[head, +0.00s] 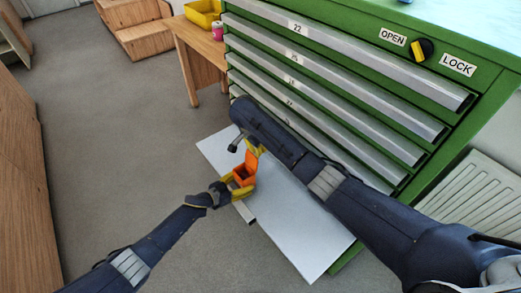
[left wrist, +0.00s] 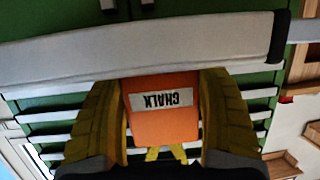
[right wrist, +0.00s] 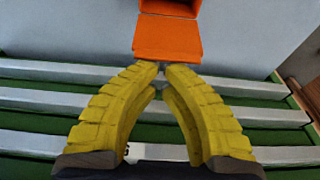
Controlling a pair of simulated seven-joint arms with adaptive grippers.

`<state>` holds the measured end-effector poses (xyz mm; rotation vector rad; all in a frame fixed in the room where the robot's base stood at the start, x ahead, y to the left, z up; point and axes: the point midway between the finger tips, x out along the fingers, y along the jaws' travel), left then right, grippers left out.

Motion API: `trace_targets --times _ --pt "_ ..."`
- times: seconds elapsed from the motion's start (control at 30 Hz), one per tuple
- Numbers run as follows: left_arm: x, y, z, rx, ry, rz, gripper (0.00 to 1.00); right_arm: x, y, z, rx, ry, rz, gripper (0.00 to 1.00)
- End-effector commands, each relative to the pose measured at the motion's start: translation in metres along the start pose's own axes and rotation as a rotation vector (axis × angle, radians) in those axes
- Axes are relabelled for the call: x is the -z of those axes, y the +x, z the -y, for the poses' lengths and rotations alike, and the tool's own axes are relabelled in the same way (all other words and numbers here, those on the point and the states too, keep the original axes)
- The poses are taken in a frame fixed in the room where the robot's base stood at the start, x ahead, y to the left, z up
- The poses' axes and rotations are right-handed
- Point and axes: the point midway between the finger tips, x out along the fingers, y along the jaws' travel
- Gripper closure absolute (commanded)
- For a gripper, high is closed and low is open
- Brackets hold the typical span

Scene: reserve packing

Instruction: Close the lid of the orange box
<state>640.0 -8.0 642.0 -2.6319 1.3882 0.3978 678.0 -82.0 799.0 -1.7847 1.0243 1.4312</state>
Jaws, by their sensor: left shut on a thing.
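The orange box (head: 243,175) is held by my left gripper (head: 240,183) above the pale surface in front of the green cabinet. In the left wrist view the box (left wrist: 165,119) sits between both yellow fingers, its CHALK label upside down. Its lid (head: 252,158) stands open on the cabinet side. In the right wrist view the lid (right wrist: 167,37) is a flat orange panel below the dark box opening (right wrist: 170,7). My right gripper (right wrist: 160,70) has its fingertips together at the lid's near edge; whether they touch it is unclear. The right arm partly covers this gripper in the head view.
The green cabinet (head: 470,90) with several grey-fronted drawers stands close behind the box. A pale panel (head: 300,220) lies below. The floor at left is clear.

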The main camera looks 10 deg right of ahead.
Motion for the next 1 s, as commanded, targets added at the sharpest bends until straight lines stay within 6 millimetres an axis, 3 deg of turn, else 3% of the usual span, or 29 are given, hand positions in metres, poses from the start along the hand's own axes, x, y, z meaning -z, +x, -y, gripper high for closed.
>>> trace_targets --times 0.03,0.3,1.0 --pt "0.000 0.000 0.000 0.000 0.000 0.000 0.47 -0.009 -0.004 0.001 0.003 -0.001 -0.002 1.00" --pt "0.000 0.000 0.000 0.000 0.000 0.000 0.47 -0.016 -0.015 0.010 0.029 -0.002 -0.005 1.00" --pt "0.000 0.000 0.000 0.000 0.000 0.000 0.47 -0.016 -0.017 0.009 0.026 -0.001 -0.011 1.00"
